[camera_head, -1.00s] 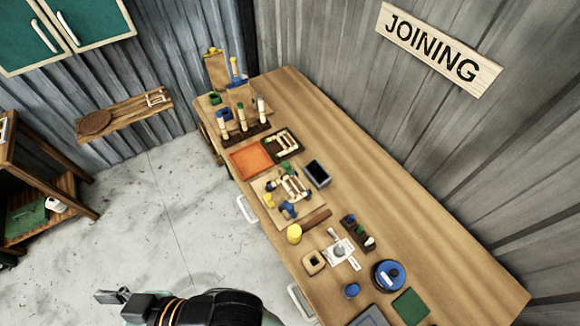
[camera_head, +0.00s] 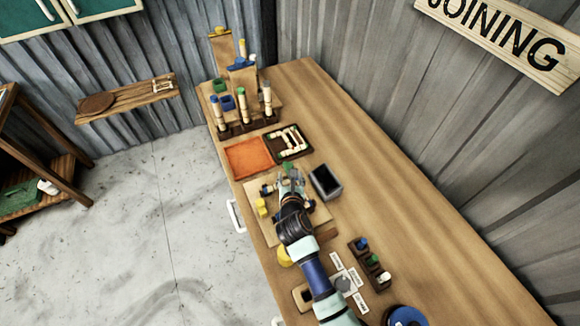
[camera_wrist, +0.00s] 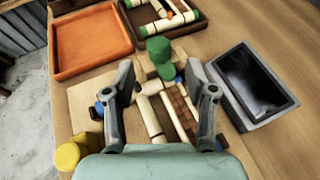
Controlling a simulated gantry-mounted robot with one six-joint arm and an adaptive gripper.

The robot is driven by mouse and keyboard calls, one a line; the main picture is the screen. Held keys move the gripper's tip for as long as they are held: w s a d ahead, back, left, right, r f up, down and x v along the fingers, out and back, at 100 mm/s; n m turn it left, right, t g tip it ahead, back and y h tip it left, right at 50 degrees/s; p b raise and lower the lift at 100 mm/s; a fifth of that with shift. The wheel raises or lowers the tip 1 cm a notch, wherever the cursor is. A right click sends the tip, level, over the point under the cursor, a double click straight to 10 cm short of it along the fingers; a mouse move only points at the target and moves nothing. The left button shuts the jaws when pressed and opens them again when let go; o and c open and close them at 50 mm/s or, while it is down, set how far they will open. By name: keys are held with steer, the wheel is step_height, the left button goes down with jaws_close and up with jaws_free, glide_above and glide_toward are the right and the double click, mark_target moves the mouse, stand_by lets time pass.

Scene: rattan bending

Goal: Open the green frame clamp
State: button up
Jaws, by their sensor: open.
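The green frame clamp (camera_wrist: 159,50) stands at the far side of the pale board (camera_wrist: 88,98), beside the rattan frame of light rods (camera_wrist: 151,115) on it. In the head view the green clamp (camera_head: 288,167) shows just beyond my gripper. My gripper (camera_wrist: 168,75) is open above the board, with a fingertip to either side of the clamp in the wrist view; the fingers hold nothing. In the head view my gripper (camera_head: 290,182) covers much of the frame. A yellow clamp (camera_wrist: 72,153) is at the left of the board; blue clamps beside the fingers are partly hidden.
An orange tray (camera_wrist: 92,42) lies beyond the board at left, next to a dark tray of rods (camera_head: 302,150). An open dark box (camera_wrist: 258,82) stands close to the right finger. Free tabletop (camera_head: 370,165) lies to the right.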

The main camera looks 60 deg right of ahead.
mark_target(289, 167)
steer(key=b+x, duration=0.3)
steer(key=x, duration=0.4)
steer(key=shift+r, duration=0.1)
steer(key=shift+w+d, duration=0.2)
steer(key=shift+d, duration=0.1)
jaws_close()
